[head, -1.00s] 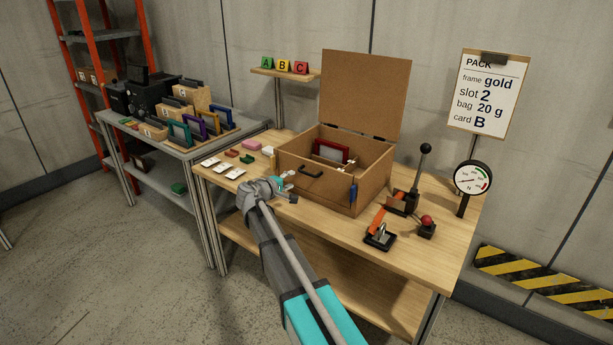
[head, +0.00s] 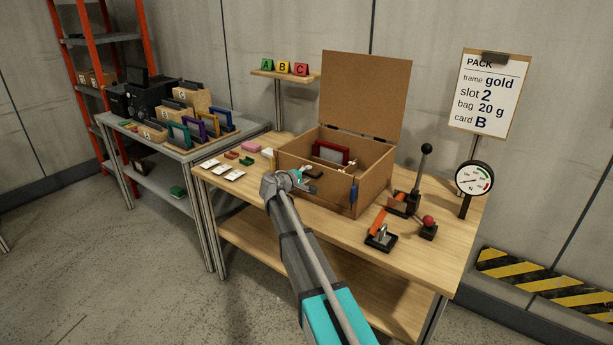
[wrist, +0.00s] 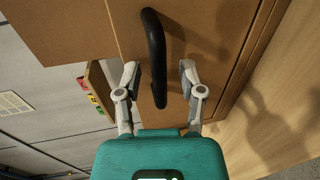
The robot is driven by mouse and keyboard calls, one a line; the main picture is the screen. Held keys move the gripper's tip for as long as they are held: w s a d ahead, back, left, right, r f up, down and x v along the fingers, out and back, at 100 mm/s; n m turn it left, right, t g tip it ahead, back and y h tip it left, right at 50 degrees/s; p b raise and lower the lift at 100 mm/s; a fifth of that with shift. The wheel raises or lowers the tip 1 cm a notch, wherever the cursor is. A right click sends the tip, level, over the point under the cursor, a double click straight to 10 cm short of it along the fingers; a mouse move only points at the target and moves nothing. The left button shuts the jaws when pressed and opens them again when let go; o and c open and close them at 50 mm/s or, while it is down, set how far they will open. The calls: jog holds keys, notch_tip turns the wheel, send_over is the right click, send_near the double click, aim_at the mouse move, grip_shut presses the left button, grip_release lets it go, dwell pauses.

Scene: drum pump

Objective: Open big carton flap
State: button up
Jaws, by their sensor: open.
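The big carton (head: 316,187) stands on the wooden workbench with its large flap (head: 367,95) raised upright at the back. A red frame (head: 331,152) shows inside it. In the head view my gripper (head: 308,182) is at the carton's front face and covers the handle there. In the wrist view the black bar handle (wrist: 154,50) of the carton runs down between my two fingers. My gripper (wrist: 160,75) is open, one finger on each side of the handle, with a gap visible on both sides.
A lever press (head: 417,185) and a dial gauge (head: 473,179) stand to the right of the carton. Small blocks and white cards (head: 222,170) lie at left. A sign (head: 490,93) reads gold, slot 2, 20 g, card B.

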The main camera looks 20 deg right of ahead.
jog(key=shift+c, duration=0.3)
grip_shut()
